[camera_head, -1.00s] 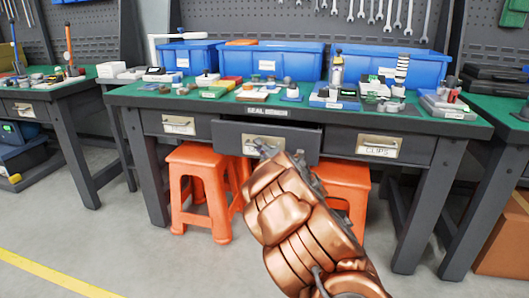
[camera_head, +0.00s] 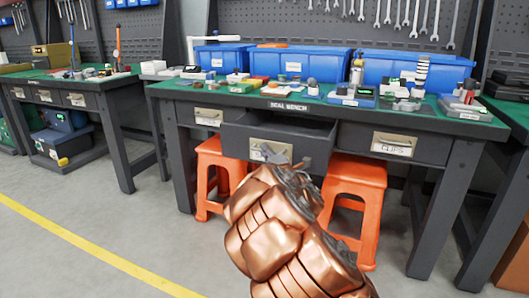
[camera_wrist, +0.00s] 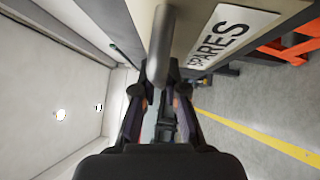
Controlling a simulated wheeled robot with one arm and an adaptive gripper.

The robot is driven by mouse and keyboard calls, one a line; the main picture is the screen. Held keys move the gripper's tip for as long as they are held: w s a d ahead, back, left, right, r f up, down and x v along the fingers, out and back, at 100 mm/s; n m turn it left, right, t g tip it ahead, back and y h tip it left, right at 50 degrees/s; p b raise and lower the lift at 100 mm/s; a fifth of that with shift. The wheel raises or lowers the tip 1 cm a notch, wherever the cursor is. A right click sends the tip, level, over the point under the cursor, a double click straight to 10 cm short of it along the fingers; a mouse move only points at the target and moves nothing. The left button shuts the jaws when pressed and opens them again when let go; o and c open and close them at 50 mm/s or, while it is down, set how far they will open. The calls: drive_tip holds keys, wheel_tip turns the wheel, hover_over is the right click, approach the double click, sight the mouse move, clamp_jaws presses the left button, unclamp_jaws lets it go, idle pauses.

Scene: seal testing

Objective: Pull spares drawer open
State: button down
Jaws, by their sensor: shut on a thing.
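The spares drawer (camera_head: 237,142) is the middle drawer of the seal bench (camera_head: 330,106). It stands partly pulled out, with its dark inside showing from above. Its front has a pale plate with a SPARES label (camera_wrist: 230,35), read sideways in the wrist view. My gripper (camera_head: 268,155) is at the drawer front, shut on the drawer's bar handle (camera_wrist: 162,45). The handle lies between the two fingers in the wrist view. In the head view my gripper hides part of the handle and label.
Closed drawers flank it, the right one labelled CLIPS (camera_head: 411,146). Orange stools (camera_head: 357,190) stand beneath the bench, one on each side of my arm. Blue bins (camera_head: 300,62) and small parts stand on the bench top. Grey floor is open at front left.

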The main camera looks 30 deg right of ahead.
drive_tip(key=c, duration=1.2)
unclamp_jaws()
drive_tip(key=s, duration=0.7)
drive_tip(key=shift+s+a+f, duration=0.15)
drive_tip(key=shift+a+f, duration=0.25)
drive_tip(key=shift+f, duration=0.05)
